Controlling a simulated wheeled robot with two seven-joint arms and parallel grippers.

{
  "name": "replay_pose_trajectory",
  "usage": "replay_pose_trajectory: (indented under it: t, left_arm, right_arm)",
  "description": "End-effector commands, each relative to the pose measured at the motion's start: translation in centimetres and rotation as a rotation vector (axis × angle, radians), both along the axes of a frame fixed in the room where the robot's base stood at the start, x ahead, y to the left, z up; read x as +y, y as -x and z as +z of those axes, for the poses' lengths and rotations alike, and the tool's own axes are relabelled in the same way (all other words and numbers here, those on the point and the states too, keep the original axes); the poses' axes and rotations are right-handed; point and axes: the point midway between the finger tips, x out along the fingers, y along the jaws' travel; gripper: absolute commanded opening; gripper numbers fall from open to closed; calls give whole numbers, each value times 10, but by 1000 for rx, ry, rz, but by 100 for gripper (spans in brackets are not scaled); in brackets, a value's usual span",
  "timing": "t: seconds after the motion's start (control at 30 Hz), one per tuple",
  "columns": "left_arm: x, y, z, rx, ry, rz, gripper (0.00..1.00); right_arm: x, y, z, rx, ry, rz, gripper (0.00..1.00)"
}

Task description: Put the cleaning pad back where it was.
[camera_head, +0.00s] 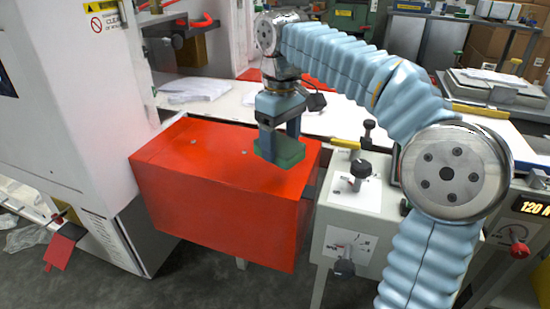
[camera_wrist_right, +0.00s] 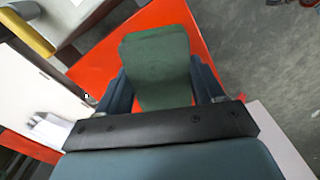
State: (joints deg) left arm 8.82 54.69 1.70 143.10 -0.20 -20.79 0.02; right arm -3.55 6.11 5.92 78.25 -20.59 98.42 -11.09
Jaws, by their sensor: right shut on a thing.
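The cleaning pad (camera_head: 281,150) is a dark green block. My right gripper (camera_head: 279,138) is shut on it, with one finger on each side, above the top of the red box (camera_head: 222,196). In the right wrist view the green pad (camera_wrist_right: 156,62) sits between the two blue fingers of the gripper (camera_wrist_right: 158,85), with the red surface (camera_wrist_right: 215,30) behind it. I cannot tell whether the pad touches the red top or is just above it. My left gripper is not in view.
A white machine cabinet (camera_head: 75,110) stands to the left. A grey control box (camera_head: 352,215) with black knobs is right of the red box. Behind runs a white table (camera_head: 235,103) with papers (camera_head: 195,89). The red top's left part is clear.

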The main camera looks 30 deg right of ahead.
Motion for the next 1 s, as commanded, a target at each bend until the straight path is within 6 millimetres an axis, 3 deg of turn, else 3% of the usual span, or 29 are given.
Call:
replay_pose_trajectory:
  t: [0.27, 0.4, 0.83, 0.87, 1.0]
  left_arm:
    - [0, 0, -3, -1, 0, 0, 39]
    - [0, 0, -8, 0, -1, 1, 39]
    - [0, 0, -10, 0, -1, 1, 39]
    - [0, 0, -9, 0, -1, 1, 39]
    - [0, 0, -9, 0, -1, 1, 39]
  right_arm:
    - [4, -18, -27, 2, 1, -1, 43]
    - [4, -17, -48, 1, 0, -1, 43]
    - [4, -17, -55, 0, 0, 0, 43]
    - [4, -17, -54, 0, 0, 0, 72]
    - [4, -17, -54, 0, 0, 0, 93]
